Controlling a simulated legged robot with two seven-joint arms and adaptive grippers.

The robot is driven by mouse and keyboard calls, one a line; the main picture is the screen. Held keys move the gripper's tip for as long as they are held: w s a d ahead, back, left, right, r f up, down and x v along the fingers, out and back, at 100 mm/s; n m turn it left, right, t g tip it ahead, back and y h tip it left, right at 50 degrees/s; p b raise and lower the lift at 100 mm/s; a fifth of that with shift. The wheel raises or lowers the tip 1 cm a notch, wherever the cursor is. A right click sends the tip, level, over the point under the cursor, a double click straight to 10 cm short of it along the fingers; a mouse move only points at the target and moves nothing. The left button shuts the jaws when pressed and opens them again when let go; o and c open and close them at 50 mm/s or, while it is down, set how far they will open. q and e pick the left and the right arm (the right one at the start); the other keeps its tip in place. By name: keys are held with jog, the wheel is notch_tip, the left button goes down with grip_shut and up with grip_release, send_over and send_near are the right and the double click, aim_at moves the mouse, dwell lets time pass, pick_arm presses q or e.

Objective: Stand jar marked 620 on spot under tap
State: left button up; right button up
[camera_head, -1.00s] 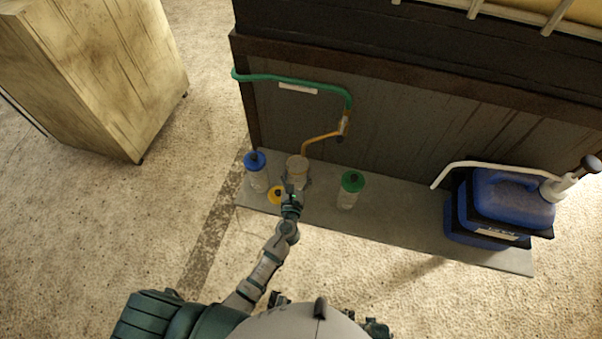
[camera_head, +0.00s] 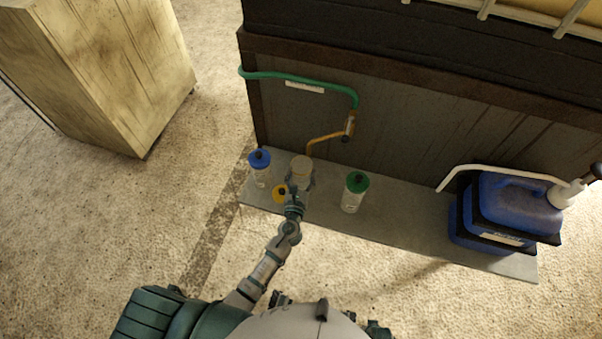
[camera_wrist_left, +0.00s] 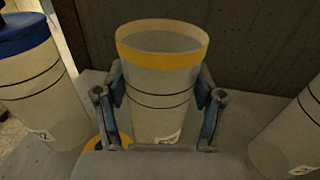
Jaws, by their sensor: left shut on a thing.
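My left gripper (camera_head: 299,184) is shut around a clear open jar (camera_head: 301,171) with a yellow rim. In the left wrist view this jar (camera_wrist_left: 160,92) stands upright between the two fingers; its label is partly cut off and I cannot read it in full. The orange tap spout (camera_head: 322,138) ends close to the jar's rim in the head view. I cannot tell whether the jar's base touches the grey shelf (camera_head: 400,226); the spot is not clearly visible. My right gripper is not in view.
A blue-lidded jar (camera_head: 260,170) stands left of the held jar and a green-lidded jar (camera_head: 353,195) right. A yellow lid (camera_head: 279,193) lies close by the gripper. A blue canister (camera_head: 508,205) is at the shelf's right. A green hose (camera_head: 300,78) runs to the tap.

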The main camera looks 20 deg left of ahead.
pick_arm(q)
jog(key=o, duration=1.2)
jog(key=shift+d, duration=0.2)
jog(key=o, duration=0.4)
jog(key=shift+d, duration=0.15)
jog(key=shift+o, duration=0.2)
jog(key=shift+d, duration=0.25)
jog(key=shift+s+a, duration=0.25)
jog(key=s+d, duration=0.2)
jog(key=s, duration=0.9)
jog(key=s+a+f+n+g, duration=0.3)
jog(key=f+n, duration=0.2)
jog(key=f, duration=0.3)
jog(key=s+a+f+n+g+y, duration=0.1)
jog(key=s+a+f+n+g, duration=0.15)
jog(key=f+n, duration=0.4)
jog(key=s+a+f+n+g, duration=0.3)
jog(key=s+f+n, duration=0.15)
jog(key=f, duration=0.45)
jog(key=s+f+n+g+h, duration=0.3)
jog(key=s+f+n+g, duration=0.5)
jog(key=s+f+n, duration=0.5)
jog(key=s+n, duration=0.3)
jog(key=shift+s+a, duration=0.15)
jog(key=shift+a, duration=0.05)
